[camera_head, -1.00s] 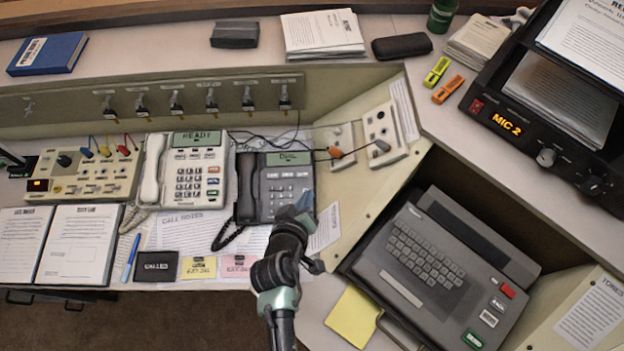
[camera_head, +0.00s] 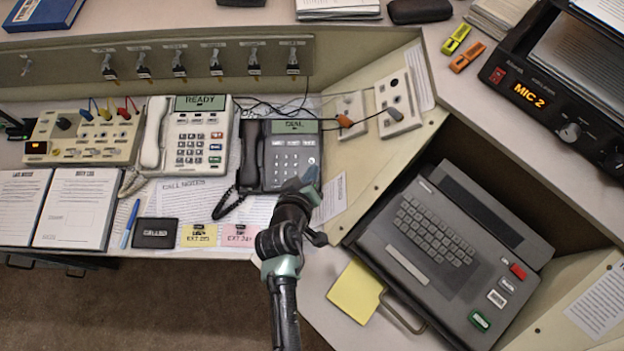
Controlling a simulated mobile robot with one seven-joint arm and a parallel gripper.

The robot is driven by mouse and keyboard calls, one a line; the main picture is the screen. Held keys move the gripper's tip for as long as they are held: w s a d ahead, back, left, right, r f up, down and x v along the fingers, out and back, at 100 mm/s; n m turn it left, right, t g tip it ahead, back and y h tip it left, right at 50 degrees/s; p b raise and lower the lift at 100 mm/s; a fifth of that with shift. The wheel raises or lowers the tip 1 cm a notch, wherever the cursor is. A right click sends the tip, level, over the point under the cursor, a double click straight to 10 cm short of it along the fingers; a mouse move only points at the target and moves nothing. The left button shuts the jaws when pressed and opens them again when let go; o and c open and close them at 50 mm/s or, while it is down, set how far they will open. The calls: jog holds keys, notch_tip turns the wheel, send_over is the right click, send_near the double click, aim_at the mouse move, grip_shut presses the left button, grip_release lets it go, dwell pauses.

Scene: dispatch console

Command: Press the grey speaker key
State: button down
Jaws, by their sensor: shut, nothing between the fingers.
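I cannot make out which small key is the grey speaker key. My gripper (camera_head: 309,178) is shut and empty, over the lower right corner of the dark phone, hiding part of that corner. I cannot tell whether it touches the phone.
A beige patch box (camera_head: 83,152) stands at the left, below a row of switches (camera_head: 215,68). Loose cables run right of the phones to wall jacks (camera_head: 397,103). A keyboard machine (camera_head: 445,245) sits at the right. Notes lie along the front edge.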

jog(key=shift+w+f+b, duration=0.2)
jog(key=shift+f+b, duration=0.6)
jog(key=shift+f, duration=0.3)
jog(key=shift+w+f+b, duration=0.15)
jog(key=shift+f+b, duration=0.65)
jog(key=shift+f, duration=0.3)
jog(key=shift+f, duration=0.1)
jog(key=shift+f+b, duration=0.3)
jog(key=shift+b, duration=0.1)
jog(key=shift+w+f+b, duration=0.1)
jog(key=shift+f+b, duration=0.25)
jog(key=shift+b, duration=0.05)
dwell(0.6)
jog(key=shift+r, duration=0.1)
jog(key=shift+r+p, duration=0.65)
jog(key=shift+p, duration=0.1)
jog(key=shift+r, duration=0.1)
jog(key=r+p, duration=0.2)
jog(key=s+r+p, duration=0.1)
jog(key=r+p, duration=0.1)
jog(key=shift+r+p, duration=0.3)
jog(key=shift+r, duration=0.05)
